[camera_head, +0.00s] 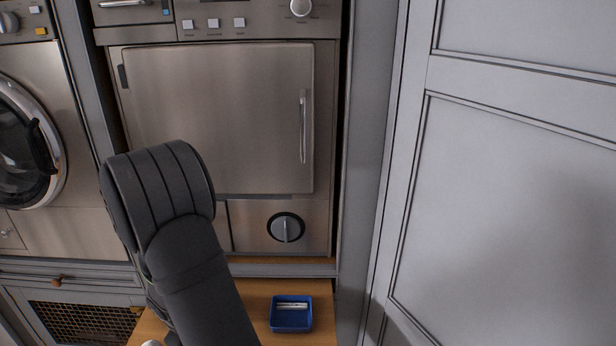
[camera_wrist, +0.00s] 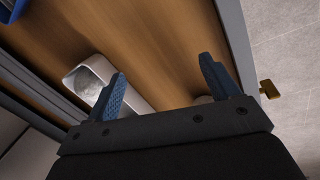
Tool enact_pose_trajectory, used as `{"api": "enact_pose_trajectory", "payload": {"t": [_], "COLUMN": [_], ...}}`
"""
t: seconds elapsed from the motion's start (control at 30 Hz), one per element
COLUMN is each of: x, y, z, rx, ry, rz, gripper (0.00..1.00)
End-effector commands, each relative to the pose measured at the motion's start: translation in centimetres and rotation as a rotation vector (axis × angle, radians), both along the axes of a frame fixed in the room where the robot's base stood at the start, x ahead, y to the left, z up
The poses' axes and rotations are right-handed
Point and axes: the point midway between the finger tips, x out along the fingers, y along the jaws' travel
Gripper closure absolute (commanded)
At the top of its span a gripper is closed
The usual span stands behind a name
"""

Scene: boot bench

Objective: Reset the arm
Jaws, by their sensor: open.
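My gripper (camera_wrist: 163,78) shows in the wrist view with its two blue fingers spread apart. The fingers are over a wooden surface (camera_wrist: 160,35), and nothing shows held between them. A white tray-like piece (camera_wrist: 88,72) with a grey round patch lies beside and partly behind the left finger. I cannot tell whether the finger touches it. A small pale thing shows partly behind the right finger. In the head view my dark arm rises at the lower left, and the gripper itself is hidden there.
In the head view a small blue tray (camera_head: 291,327) with a whitish item inside stands on the wooden bench (camera_head: 262,294), right of my arm. A steel appliance (camera_head: 225,110) stands behind, a washer (camera_head: 60,150) at left, and a large grey panelled door (camera_head: 500,210) at right.

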Motion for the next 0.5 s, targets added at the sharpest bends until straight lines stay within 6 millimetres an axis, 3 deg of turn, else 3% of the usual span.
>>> {"api": "enact_pose_trajectory", "payload": {"t": [0.2, 0.5], "x": [-0.07, -0.07], "y": [0.56, 0.61], "z": [-1.15, -1.27], "rx": [0.0, -0.001], "ry": [0.001, 0.0], "rz": [-0.001, -0.001], "gripper": [0.19, 0.19]}}
